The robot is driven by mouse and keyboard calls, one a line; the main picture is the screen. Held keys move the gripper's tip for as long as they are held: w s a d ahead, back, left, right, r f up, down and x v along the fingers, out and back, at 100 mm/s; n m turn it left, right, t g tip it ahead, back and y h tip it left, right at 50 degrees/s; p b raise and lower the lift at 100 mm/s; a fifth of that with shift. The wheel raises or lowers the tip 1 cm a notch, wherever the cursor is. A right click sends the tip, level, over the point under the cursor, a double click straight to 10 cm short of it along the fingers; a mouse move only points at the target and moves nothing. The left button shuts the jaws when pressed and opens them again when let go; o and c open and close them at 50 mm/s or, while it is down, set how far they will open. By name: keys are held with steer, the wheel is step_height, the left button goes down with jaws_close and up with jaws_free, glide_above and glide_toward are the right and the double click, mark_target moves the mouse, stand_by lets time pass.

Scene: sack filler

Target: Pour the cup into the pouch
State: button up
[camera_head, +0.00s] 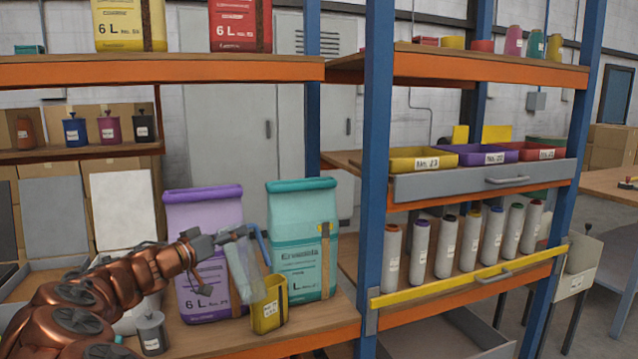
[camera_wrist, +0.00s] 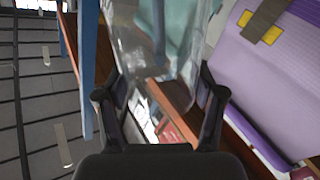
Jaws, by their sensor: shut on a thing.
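A clear, see-through cup (camera_head: 240,271) hangs at my gripper (camera_head: 236,237), above the shelf board; its outline is faint. In the wrist view my gripper (camera_wrist: 162,96) has a finger on either side of the clear cup (camera_wrist: 140,60); its contents cannot be made out. A small yellow container (camera_head: 270,311) stands just right of and below the cup. A purple pouch (camera_head: 190,212) and a teal pouch (camera_head: 291,213) stand upright behind; the purple one also shows in the wrist view (camera_wrist: 260,85). Which pouch the task names cannot be told.
A grey canister (camera_head: 152,336) stands left on the same board (camera_head: 325,317). A blue post (camera_head: 376,170) rises to the right. Beyond it are several white cylinders (camera_head: 445,247) behind a yellow rail (camera_head: 470,282). An upper shelf (camera_head: 170,67) spans above.

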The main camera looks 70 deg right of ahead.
steer(key=s+d+r+m+g+y+p, duration=0.1)
steer(key=s+d+r+m+g, duration=0.2)
steer(key=s, duration=0.6)
steer(key=s+d+r+m+g+y, duration=0.1)
steer(key=s+d+r+m+g, duration=0.1)
steer(key=s+d+r+m, duration=0.3)
steer(key=s+d+r, duration=0.2)
steer(key=s+r, duration=0.1)
steer(key=s, duration=0.1)
steer(key=shift+s+r+m+g+y+p, duration=0.2)
steer(key=shift+s+m+g+y+p, duration=0.1)
steer(key=shift+s+g+p, duration=0.1)
